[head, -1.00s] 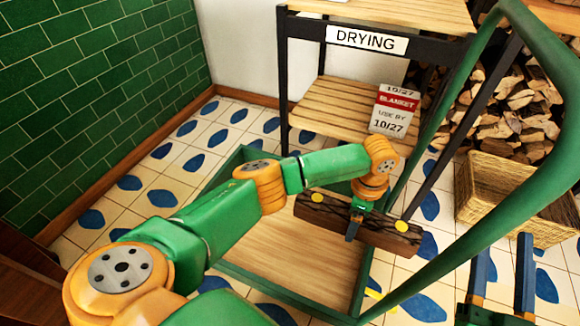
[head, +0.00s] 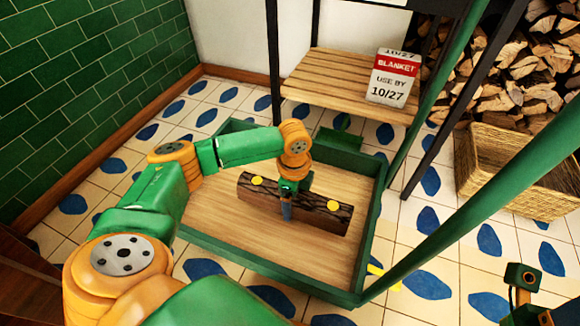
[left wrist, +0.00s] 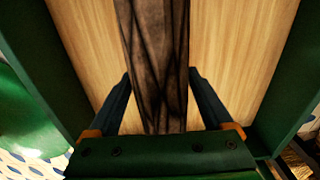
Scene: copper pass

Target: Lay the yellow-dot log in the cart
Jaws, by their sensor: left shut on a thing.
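The dark brown log (head: 330,216) with yellow dots lies level inside the outline of the green cart (head: 371,225), over its wooden floor. It also shows in the left wrist view (left wrist: 158,60), running lengthwise between the fingers. My left gripper (head: 287,208) points down and is shut on the log near its middle. I cannot tell whether the log touches the cart floor. In the left wrist view, the cart's green walls stand on both sides. Part of my right arm shows at the lower right corner; its fingers are not clear.
The cart's green handle bar (head: 480,205) slants across the right side. Behind stands a slatted shelf (head: 335,75) with a blanket sign (head: 392,77). A wicker basket (head: 515,170) and stacked firewood (head: 525,70) are at the right. Bare cart floor lies around the log.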

